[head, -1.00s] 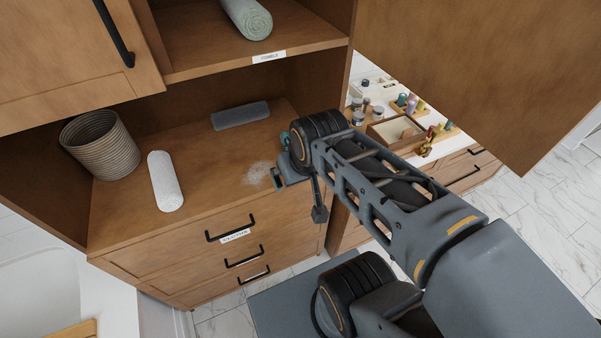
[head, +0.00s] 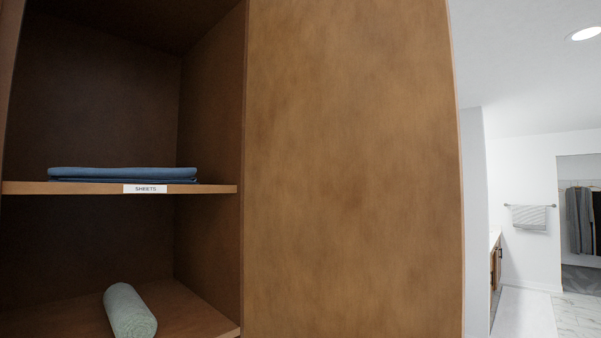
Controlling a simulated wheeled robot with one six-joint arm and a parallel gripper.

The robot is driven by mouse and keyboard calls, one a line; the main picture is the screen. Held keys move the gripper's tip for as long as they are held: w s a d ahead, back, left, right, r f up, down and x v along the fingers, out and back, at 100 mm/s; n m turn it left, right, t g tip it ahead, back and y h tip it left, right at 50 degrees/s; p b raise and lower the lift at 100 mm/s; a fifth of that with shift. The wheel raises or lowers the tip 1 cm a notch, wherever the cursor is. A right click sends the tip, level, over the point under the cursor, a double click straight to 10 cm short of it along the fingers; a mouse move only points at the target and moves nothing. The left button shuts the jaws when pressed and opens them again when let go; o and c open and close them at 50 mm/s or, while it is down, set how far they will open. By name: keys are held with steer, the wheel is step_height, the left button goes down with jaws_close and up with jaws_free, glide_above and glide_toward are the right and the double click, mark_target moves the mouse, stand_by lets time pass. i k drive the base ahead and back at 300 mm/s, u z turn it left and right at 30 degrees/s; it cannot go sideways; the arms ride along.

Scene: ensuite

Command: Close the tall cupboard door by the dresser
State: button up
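The tall cupboard door (head: 350,170) stands wide open in the head view, its broad brown face filling the middle of the picture. It is to the right of the open cupboard (head: 243,120). No handle shows on the part of the door in view. Inside the cupboard, a shelf labelled SHEETS (head: 60,188) holds folded blue cloth (head: 120,174). A rolled pale green towel (head: 129,311) lies on the shelf below. My gripper and arm are not in view, and the dresser is out of view.
Right of the door is a white wall and a further room area. A striped towel hangs on a rail (head: 528,206). A wooden vanity (head: 495,262) stands beyond the door edge. Marble floor (head: 580,312) is visible at the lower right.

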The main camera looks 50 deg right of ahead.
mark_target(354, 216)
steer(key=u, duration=2.3)
steer(key=k, duration=1.65)
steer(key=z, duration=1.3)
